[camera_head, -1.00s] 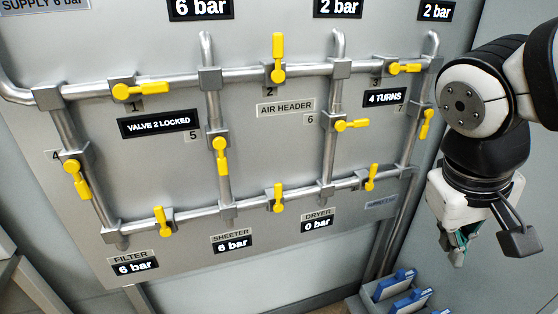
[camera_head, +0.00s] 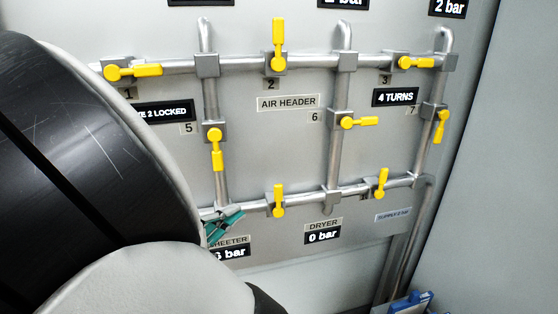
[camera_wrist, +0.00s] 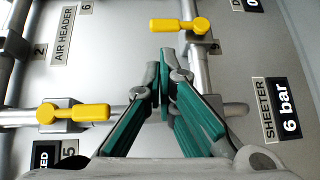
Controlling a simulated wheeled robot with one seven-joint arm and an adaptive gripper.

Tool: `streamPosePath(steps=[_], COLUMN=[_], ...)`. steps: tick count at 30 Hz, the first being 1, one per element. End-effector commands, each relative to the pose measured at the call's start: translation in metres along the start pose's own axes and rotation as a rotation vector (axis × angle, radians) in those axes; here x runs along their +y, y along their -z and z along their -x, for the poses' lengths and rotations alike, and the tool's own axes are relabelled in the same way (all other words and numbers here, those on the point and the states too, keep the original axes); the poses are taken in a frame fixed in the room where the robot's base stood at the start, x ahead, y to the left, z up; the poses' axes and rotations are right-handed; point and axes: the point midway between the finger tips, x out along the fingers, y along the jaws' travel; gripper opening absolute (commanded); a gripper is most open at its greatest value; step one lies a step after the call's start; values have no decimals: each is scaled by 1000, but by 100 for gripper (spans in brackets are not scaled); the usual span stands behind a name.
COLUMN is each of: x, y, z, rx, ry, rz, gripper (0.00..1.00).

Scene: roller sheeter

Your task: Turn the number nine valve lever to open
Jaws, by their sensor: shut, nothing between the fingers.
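The number nine valve lever (camera_head: 278,197) is yellow and sits on the lower horizontal pipe, left of the DRYER label. Its handle points up, across the pipe. In the wrist view the lever (camera_wrist: 178,25) is at top centre, its handle pointing left from the round pivot, with a small "9" tag (camera_wrist: 215,47) beside the valve. My gripper (camera_head: 226,224) has green fingers and is shut and empty, at the lower pipe just left of and below the lever. In the wrist view the fingertips (camera_wrist: 166,66) are below the lever, with a gap visible between them and it.
The valve 5 lever (camera_head: 215,148) is above my gripper, in line with its vertical pipe. Other yellow levers stand on the upper pipe and to the right. The SHEETER plate (camera_wrist: 268,108) is beside the fingers. Blue-fronted bins (camera_head: 408,304) are at lower right.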

Motion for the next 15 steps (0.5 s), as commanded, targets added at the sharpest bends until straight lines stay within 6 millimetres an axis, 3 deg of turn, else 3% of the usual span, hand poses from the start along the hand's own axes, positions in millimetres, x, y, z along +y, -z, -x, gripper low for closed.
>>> streamPosePath(steps=[3,7,11,15], x=[-13,-15,-14,-12], y=[21,27,28,29], z=[20,24,12,-13], rx=[66,88,86,84], ry=[-59,-80,-81,-80], rz=[3,0,0,1], gripper=[0,0,0,0])
